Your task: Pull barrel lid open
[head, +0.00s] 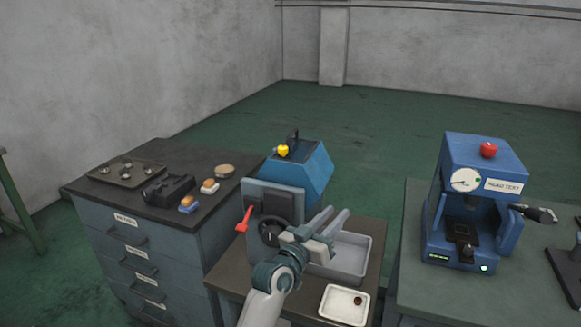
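A blue machine (312,172) with sloping sides stands in the middle, with a dark top opening and a yellow knob (283,150). In front of it is a grey upright plate (262,199) with a dark round part (269,228) and a red lever (243,220) at its left. I cannot tell for sure which part is the barrel lid. My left gripper (331,221) is in front of this machine, right of the round part and above a grey tray. Its two fingers are apart with nothing visible between them. The gripper and forearm hide part of the machine's front. My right gripper is not visible.
The grey tray (363,245) and a small white tray (334,303) with a dark piece sit on the middle table. A drawer cabinet (152,222) with brushes and a parts tray (108,174) stands left. Another blue machine (489,153) stands right on a grey-green table (412,292).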

